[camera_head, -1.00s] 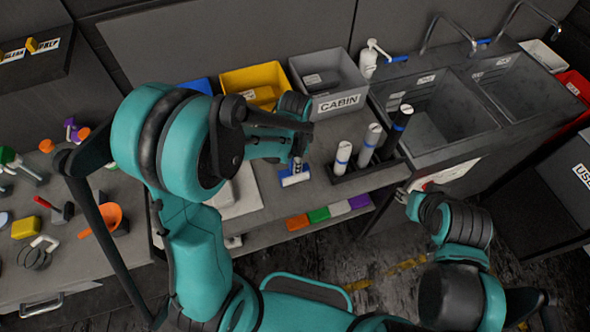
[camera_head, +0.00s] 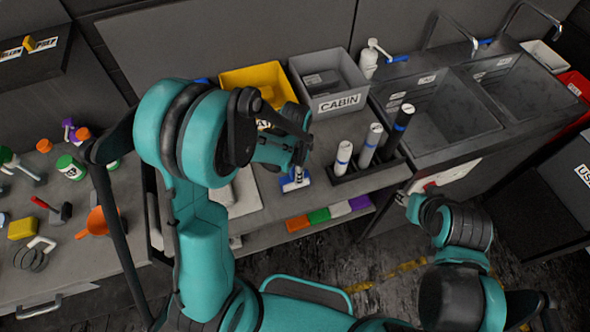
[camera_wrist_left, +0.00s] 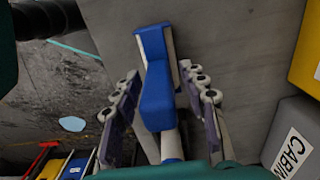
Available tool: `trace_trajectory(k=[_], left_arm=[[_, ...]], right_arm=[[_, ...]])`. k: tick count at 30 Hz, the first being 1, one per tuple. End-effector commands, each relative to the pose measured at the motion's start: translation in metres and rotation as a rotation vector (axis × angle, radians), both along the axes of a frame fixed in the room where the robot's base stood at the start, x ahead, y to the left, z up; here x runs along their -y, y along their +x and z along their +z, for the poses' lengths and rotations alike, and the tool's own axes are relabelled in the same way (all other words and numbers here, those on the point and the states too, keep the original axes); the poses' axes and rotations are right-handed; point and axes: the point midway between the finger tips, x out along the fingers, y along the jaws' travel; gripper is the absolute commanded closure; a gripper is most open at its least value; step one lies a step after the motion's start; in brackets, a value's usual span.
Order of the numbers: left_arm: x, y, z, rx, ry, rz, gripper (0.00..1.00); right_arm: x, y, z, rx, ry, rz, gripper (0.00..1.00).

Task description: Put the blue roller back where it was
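The blue roller (camera_head: 290,184) shows in the head view at the front of the grey counter, just below my left gripper (camera_head: 297,174). In the left wrist view the blue roller (camera_wrist_left: 157,90), with a blue head and pale side parts, lies between the two fingers of my left gripper (camera_wrist_left: 163,78). Narrow gaps show on both sides, so the fingers look open around it. The palm end of the roller is partly hidden. My right gripper (camera_head: 403,196) is small and dark near the counter's front edge; its fingers are not clear.
A yellow bin (camera_head: 254,75) and the grey CABIN bin (camera_head: 338,103) stand behind. A dark rack (camera_head: 368,172) with several upright tubes is to the right, before a sink (camera_head: 437,113). Colored blocks (camera_head: 319,215) lie below the counter edge. Tools crowd the left bench (camera_head: 60,273).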

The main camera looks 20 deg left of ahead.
Motion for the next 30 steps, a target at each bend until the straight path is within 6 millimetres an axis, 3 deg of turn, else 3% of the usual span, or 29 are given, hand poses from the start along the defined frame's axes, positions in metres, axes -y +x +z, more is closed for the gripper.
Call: trace_trajectory(k=[5, 18, 26, 30], left_arm=[[0.000, 0.000, 0.007, 0.000, 0.000, 0.000, 0.57], [0.000, 0.000, 0.098, 0.000, 0.000, 0.000, 0.57], [0.000, -0.001, 0.125, 0.008, -0.001, 0.012, 0.57], [-0.007, -0.013, 0.144, 0.071, -0.011, 0.112, 0.57]], right_arm=[[0.000, 0.000, 0.006, 0.000, 0.000, 0.000, 0.61], [0.000, 0.000, 0.026, 0.000, 0.000, 0.000, 0.61], [0.000, 0.000, 0.029, 0.000, 0.000, 0.000, 0.61], [0.000, 0.000, 0.029, 0.000, 0.000, 0.000, 0.61]])
